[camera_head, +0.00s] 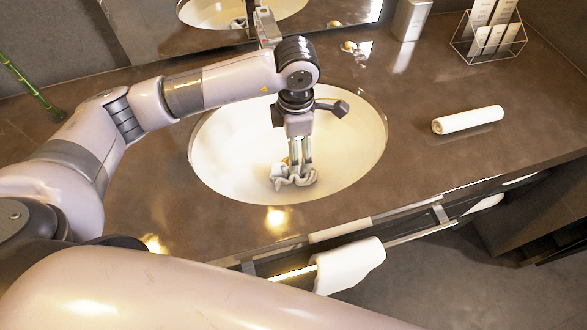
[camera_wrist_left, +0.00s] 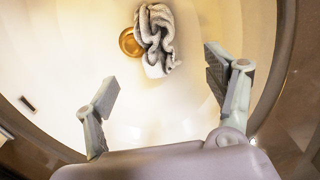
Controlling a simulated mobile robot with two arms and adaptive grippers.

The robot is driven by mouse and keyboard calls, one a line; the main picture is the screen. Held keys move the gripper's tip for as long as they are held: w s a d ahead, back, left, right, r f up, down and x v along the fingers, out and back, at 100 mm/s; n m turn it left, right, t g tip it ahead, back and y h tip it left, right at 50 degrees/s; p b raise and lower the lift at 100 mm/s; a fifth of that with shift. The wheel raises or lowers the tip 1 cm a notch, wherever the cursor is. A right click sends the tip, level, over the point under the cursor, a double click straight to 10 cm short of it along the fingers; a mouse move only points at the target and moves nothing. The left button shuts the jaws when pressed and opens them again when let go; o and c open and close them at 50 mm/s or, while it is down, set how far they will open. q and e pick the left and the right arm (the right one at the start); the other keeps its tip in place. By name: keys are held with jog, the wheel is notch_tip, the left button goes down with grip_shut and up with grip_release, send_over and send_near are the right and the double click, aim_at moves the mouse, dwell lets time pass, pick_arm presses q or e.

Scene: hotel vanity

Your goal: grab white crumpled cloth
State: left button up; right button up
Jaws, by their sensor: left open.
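The white crumpled cloth (camera_head: 293,178) lies bunched in the white basin (camera_head: 225,150), toward its front in the head view. In the left wrist view the cloth (camera_wrist_left: 158,40) sits at the top, beside and partly over a gold drain (camera_wrist_left: 130,42). My left gripper (camera_head: 300,162) points down into the basin, and its fingertips appear close to the cloth in the head view. In the left wrist view the two fingers (camera_wrist_left: 162,80) are spread wide with nothing between them, and the cloth lies beyond them. My right gripper does not show.
A rolled white towel (camera_head: 468,120) lies on the brown counter (camera_head: 420,160) to the right. A wire rack (camera_head: 488,38) and a grey box (camera_head: 410,18) stand behind. A white towel (camera_head: 350,264) hangs on the front rail. The basin's rim surrounds my left gripper.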

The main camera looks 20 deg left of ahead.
pick_arm(q)
notch_tip(320, 180, down, 6)
jog(key=shift+w+r+p, duration=0.1)
jog(key=shift+w+p, duration=0.05)
jog(key=shift+p, duration=0.2)
jog(key=shift+a+f, duration=0.1)
jog(key=shift+f, duration=0.3)
notch_tip(320, 180, down, 4)
jog(key=shift+a+f+p, duration=0.15)
jog(key=shift+p, duration=0.6)
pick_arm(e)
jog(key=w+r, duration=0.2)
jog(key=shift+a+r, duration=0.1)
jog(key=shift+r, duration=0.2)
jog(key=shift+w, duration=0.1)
pick_arm(q)
jog(key=c, duration=1.2)
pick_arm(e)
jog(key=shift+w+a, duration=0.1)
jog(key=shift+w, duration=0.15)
pick_arm(q)
jog(key=shift+o, duration=0.2)
